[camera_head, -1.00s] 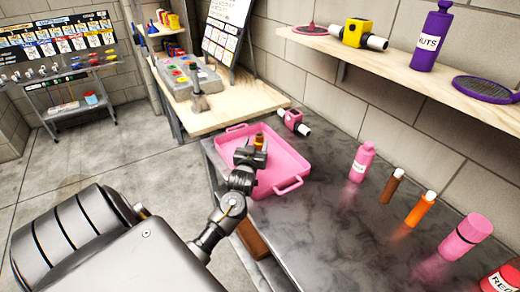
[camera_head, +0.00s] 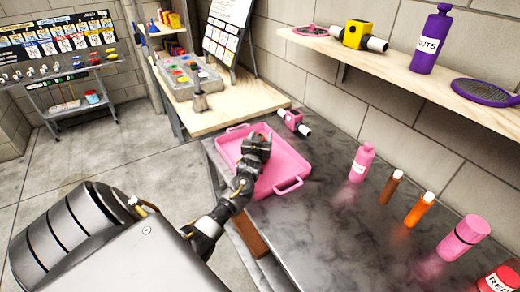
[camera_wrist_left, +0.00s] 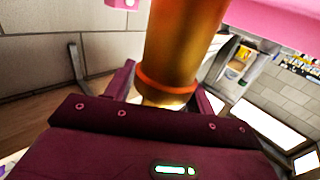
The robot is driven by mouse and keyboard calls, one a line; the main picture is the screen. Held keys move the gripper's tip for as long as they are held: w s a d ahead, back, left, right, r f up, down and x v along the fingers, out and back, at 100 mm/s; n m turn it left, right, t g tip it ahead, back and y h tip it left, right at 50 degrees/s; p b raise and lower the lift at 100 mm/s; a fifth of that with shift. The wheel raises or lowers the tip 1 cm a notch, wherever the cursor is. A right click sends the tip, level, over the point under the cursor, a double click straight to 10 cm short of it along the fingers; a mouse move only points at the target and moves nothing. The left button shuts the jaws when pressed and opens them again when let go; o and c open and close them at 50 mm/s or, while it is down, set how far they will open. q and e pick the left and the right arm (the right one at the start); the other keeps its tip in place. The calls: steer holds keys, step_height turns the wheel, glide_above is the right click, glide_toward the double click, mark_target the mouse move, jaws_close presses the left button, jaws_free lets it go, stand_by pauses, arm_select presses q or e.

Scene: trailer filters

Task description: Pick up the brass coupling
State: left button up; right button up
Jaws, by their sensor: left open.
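The brass coupling (camera_wrist_left: 185,45) is large in the left wrist view, an orange-gold cylinder with a ridge around its lower part. My left gripper (camera_wrist_left: 164,88) is open, one finger on each side of the coupling's lower end. I cannot tell whether either finger touches it. In the head view my left gripper (camera_head: 258,143) is over the pink tray (camera_head: 284,176), and it hides the coupling there. My right gripper is not in view.
The tray stands on a dark marbled table (camera_head: 330,225). A pink bottle (camera_head: 361,162), a brown one (camera_head: 391,188) and an orange one (camera_head: 420,208) stand to the right. A shelf (camera_head: 420,82) hangs above.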

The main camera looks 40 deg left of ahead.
arm_select(q)
steer(key=shift+c, duration=0.2)
jaws_close()
steer(key=shift+r, duration=0.2)
